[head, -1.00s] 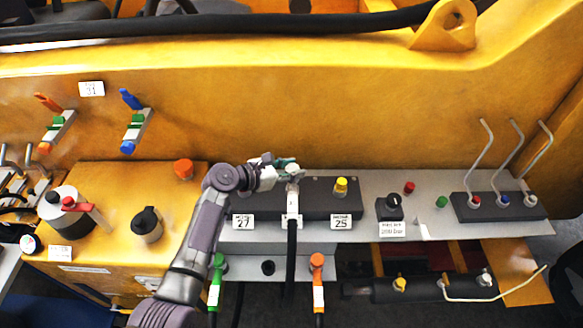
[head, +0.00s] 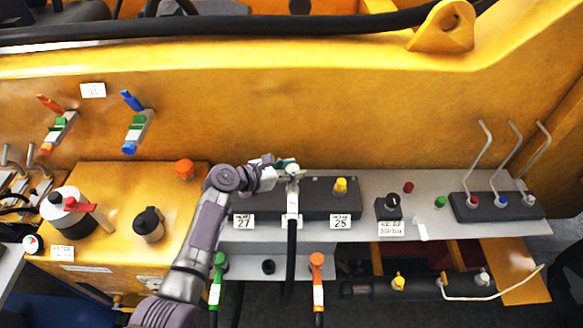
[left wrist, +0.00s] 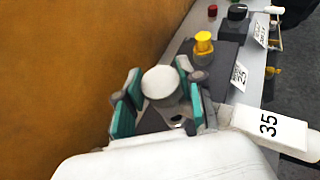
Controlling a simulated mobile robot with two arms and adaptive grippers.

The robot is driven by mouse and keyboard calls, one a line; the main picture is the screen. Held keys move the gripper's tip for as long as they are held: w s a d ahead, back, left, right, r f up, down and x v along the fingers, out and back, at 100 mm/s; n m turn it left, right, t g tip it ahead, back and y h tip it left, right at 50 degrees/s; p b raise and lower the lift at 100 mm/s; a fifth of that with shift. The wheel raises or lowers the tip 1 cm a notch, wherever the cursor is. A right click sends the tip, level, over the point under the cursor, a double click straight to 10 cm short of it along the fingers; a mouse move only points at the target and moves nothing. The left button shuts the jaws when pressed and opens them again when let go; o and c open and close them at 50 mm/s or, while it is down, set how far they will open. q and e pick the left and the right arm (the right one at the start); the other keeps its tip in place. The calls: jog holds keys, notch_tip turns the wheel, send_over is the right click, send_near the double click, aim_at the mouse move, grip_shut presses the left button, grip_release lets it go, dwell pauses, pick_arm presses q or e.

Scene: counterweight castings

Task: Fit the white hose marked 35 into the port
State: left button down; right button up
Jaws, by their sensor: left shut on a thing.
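The white hose marked 35 (head: 292,203) has a white end and tag, with a black line running down from it toward the front. My left gripper (head: 284,170) is shut on its white end at the back of a dark port block (head: 318,195). In the left wrist view, the teal finger pads of the left gripper (left wrist: 160,86) stand on both sides of the round white head, and the tag of the white hose (left wrist: 268,126) reads 35. The port under the hose end is hidden, so I cannot tell whether the hose is seated. My right gripper is out of view.
A yellow cap (head: 340,185) stands on the block to the right, above a tag (head: 341,221) reading 25. Green (head: 217,275) and orange (head: 317,275) hose ends hang at the front shelf. The yellow wall (head: 300,110) rises close behind the gripper.

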pick_arm(q)
jog(key=shift+r+p, duration=0.1)
jog(key=shift+p, duration=0.25)
dwell(0.6)
jog(key=shift+f+b, duration=1.1)
jog(key=shift+f, duration=0.7)
jog(key=c, duration=0.7)
grip_release()
jog(key=shift+o, duration=0.3)
jog(key=v, duration=1.2)
